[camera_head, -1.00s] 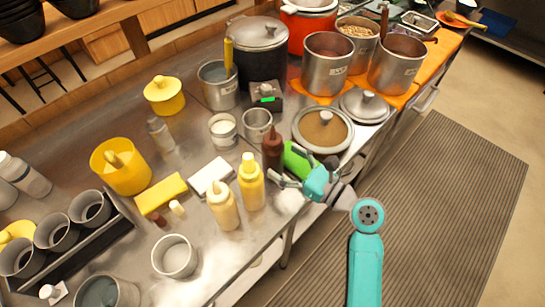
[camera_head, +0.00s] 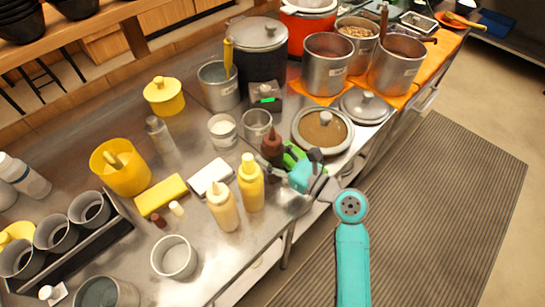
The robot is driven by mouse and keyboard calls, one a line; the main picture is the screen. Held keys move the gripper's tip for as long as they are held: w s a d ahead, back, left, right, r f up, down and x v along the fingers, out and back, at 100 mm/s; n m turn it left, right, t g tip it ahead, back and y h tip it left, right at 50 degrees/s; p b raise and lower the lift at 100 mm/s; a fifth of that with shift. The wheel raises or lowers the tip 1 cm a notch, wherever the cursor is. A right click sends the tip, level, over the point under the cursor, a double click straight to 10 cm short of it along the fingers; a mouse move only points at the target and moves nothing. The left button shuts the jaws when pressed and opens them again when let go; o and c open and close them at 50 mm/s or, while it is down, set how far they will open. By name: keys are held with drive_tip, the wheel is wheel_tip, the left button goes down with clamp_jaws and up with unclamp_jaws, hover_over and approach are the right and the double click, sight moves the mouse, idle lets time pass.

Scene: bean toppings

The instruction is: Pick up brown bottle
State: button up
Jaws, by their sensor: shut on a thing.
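The brown bottle (camera_head: 271,143) is a dark squeeze bottle with a pointed tip, standing roughly upright near the right edge of the steel counter (camera_head: 203,252). My gripper (camera_head: 279,166) reaches in from the right and is shut on the bottle's lower part. The jaws and the teal wrist hide the bottle's lower body, so I cannot tell whether its base touches the counter.
A yellow bottle (camera_head: 251,184) and a cream bottle (camera_head: 222,206) stand close to the left. A green object (camera_head: 294,152) lies right behind my gripper. A lidded pan (camera_head: 323,130) and a steel cup (camera_head: 257,125) are just beyond.

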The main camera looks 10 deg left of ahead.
sight(272, 127)
wheel_tip(272, 127, up, 10)
drive_tip(key=shift+r, duration=0.1)
idle(0.4)
drive_tip(key=shift+o, duration=1.2)
drive_tip(key=shift+c, duration=0.4)
